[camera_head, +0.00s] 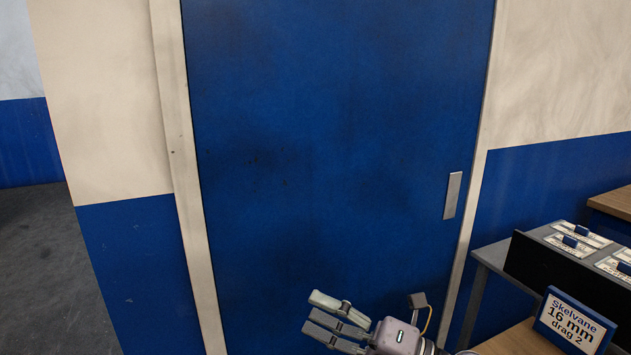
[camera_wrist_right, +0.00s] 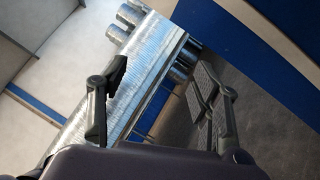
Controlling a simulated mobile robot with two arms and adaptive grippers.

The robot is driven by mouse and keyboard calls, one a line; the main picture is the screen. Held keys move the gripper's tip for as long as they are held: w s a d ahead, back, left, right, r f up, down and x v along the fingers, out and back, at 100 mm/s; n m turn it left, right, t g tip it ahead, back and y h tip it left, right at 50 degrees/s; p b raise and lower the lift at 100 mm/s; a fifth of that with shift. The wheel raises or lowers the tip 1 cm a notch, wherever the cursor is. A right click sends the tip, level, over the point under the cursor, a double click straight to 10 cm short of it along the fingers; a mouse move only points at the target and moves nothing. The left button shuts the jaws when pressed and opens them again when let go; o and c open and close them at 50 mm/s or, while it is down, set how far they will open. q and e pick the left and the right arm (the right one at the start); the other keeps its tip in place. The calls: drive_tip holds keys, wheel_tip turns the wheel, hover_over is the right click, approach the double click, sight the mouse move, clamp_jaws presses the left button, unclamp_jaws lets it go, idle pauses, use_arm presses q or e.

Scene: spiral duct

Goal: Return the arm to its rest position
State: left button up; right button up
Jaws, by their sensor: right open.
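My right gripper (camera_head: 328,322) shows at the bottom middle of the head view, in front of a blue door, with its grey fingers pointing left. Its jaws are open and nothing is between them. In the right wrist view the open fingers (camera_wrist_right: 160,95) show dark against the background, spread well apart. My left gripper is not in either view.
A closed blue door (camera_head: 330,130) with a metal plate (camera_head: 452,195) fills the middle. The wrist view shows silvery ducts (camera_wrist_right: 150,65). Grey floor (camera_head: 35,250) is clear at left.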

drive_tip(key=w+d+f+m+t+h, duration=0.1)
drive_tip(key=w+d+m+t+h, duration=0.1)
drive_tip(key=d+m+t+h, duration=0.6)
drive_tip(key=w+d+f+m+t+h, duration=0.1)
drive_tip(key=w+d+m+t+h, duration=0.2)
drive_tip(key=m, duration=0.8)
drive_tip(key=s+d+f+m+g+h, duration=0.25)
drive_tip(key=d+f+m+h, duration=0.2)
drive_tip(key=f, duration=0.25)
drive_tip(key=s+d+f+m+g+h, duration=0.2)
drive_tip(key=s+d+f+m+h, duration=0.2)
drive_tip(key=f+m, duration=0.3)
drive_tip(key=s+f+m+g, duration=0.1)
drive_tip(key=s+f+g, duration=0.5)
drive_tip(key=s, duration=0.5)
drive_tip(key=s+f+m+g, duration=0.2)
drive_tip(key=s+f+g, duration=0.3)
drive_tip(key=s+f, duration=0.5)
drive_tip(key=s+f+g, duration=0.1)
drive_tip(key=s+f, duration=0.1)
drive_tip(key=f, duration=1.2)
drive_tip(key=s+f, duration=0.2)
drive_tip(key=f, duration=1.1)
drive_tip(key=s+d+f+g, duration=0.1)
drive_tip(key=s+d+f, duration=0.1)
drive_tip(key=s+f, duration=1.2)
drive_tip(key=shift+s+d+f+n, duration=0.25)
drive_tip(key=shift+s+d+n, duration=0.15)
drive_tip(key=shift+s, duration=0.35)
drive_tip(key=shift+g+y, duration=0.25)
